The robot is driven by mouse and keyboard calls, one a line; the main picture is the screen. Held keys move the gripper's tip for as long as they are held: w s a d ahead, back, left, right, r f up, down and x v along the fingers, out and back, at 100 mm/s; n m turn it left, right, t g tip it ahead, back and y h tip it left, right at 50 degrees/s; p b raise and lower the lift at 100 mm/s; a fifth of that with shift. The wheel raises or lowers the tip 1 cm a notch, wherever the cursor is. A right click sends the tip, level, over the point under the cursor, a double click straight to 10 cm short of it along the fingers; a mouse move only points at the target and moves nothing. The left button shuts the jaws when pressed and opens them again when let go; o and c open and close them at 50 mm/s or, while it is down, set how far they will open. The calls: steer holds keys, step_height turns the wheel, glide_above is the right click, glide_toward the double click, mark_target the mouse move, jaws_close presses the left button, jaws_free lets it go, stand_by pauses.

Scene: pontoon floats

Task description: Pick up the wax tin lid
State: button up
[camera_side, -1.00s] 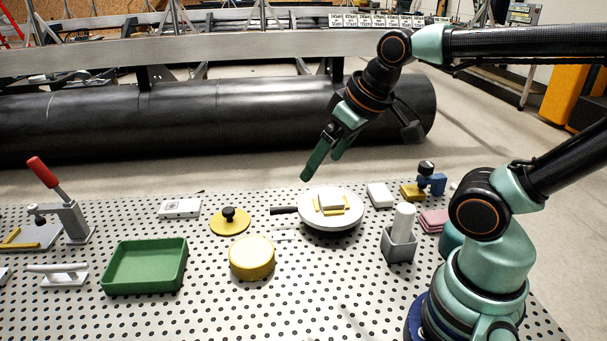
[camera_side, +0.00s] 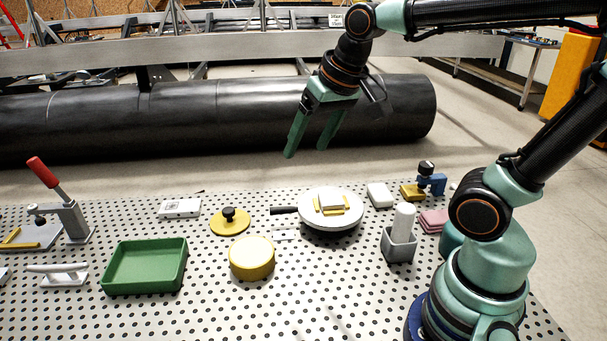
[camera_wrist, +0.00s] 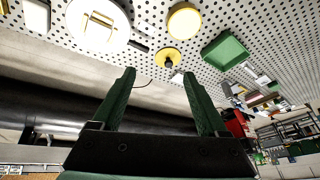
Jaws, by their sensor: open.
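The wax tin lid is a flat yellow disc with a black knob (camera_side: 230,221), lying on the perforated table left of centre in the side view. In the wrist view the lid (camera_wrist: 168,57) shows beyond and between my fingertips. A round yellow tin (camera_side: 251,258) stands just in front of it; the tin also shows in the wrist view (camera_wrist: 184,21). My gripper (camera_side: 305,152) is open and empty, high above the back of the table, up and to the right of the lid. Its two green fingers (camera_wrist: 160,78) are spread wide apart in the wrist view.
A white round pan (camera_side: 330,222) with a black handle and small blocks on it stands right of the lid. A green tray (camera_side: 146,267) lies front left, a white box (camera_side: 180,208) behind left. A grey holder (camera_side: 398,246) with a white cylinder stands right.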

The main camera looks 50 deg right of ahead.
steer(key=w+r+m+g, duration=0.1)
steer(key=w+m, duration=0.4)
steer(key=w, duration=0.2)
steer(key=m+g, duration=0.4)
steer(key=m, duration=1.2)
glide_above(229, 210)
step_height(229, 210, down, 13)
steer(key=shift+m, duration=0.3)
steer(key=f, duration=0.6)
steer(key=shift+s+a+f, duration=0.1)
steer(key=shift+s+f, duration=0.1)
steer(key=shift+s, duration=0.15)
steer(key=shift+w+f, duration=0.2)
steer(key=shift+f, duration=1.35)
steer(key=shift+w+f, duration=0.2)
steer(key=shift+f, duration=1.3)
jaws_close()
